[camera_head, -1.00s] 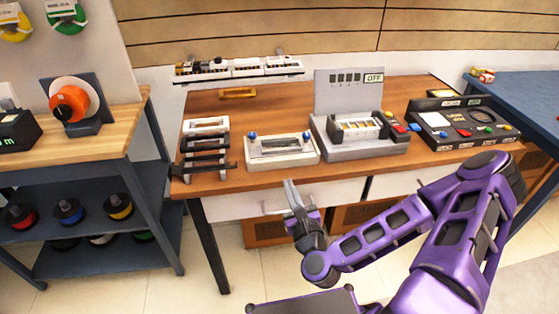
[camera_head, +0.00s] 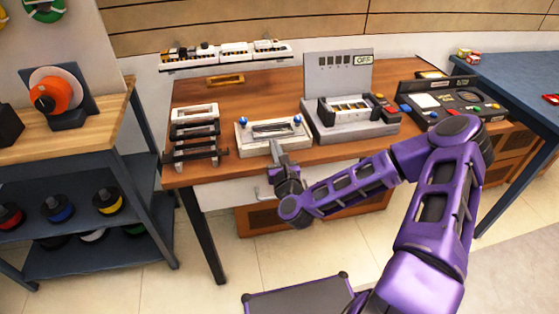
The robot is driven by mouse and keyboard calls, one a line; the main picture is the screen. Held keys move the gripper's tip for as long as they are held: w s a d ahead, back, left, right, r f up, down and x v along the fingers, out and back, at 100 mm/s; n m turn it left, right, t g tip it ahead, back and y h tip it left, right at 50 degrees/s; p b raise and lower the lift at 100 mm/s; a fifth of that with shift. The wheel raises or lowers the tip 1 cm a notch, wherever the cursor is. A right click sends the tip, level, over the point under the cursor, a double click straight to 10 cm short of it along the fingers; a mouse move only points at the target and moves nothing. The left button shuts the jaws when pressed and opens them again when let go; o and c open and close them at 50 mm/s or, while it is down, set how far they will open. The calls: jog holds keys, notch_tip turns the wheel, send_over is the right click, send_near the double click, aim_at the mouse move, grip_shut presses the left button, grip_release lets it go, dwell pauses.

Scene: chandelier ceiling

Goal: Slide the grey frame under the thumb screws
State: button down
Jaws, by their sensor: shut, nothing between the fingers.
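A white fixture (camera_head: 244,138) stands near the front edge of the wooden table. Two blue thumb screws stand on it, the left one (camera_head: 242,121) and the right one (camera_head: 297,118). A grey frame (camera_head: 276,127) appears to lie on the fixture between the screws. Whether its edge is under them is too small to tell. My gripper (camera_head: 277,148) is shut and empty, pointing up at the fixture's front side. It overlaps the fixture's front edge in the picture; I cannot tell whether it touches.
A rack (camera_head: 180,165) with white and dark frames stands left of the fixture. A grey machine (camera_head: 338,75) with an OFF display stands close on the right, and a black control panel (camera_head: 436,112) beyond it. A small wooden tray (camera_head: 225,80) lies behind; the table around it is clear.

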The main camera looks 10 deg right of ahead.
aim_at(271, 136)
jog(key=shift+w, duration=1.15)
jog(key=w+b, duration=0.1)
jog(key=w, duration=0.2)
jog(key=shift+w+f, duration=0.1)
jog(key=shift+w, duration=0.3)
jog(key=shift+r, duration=0.25)
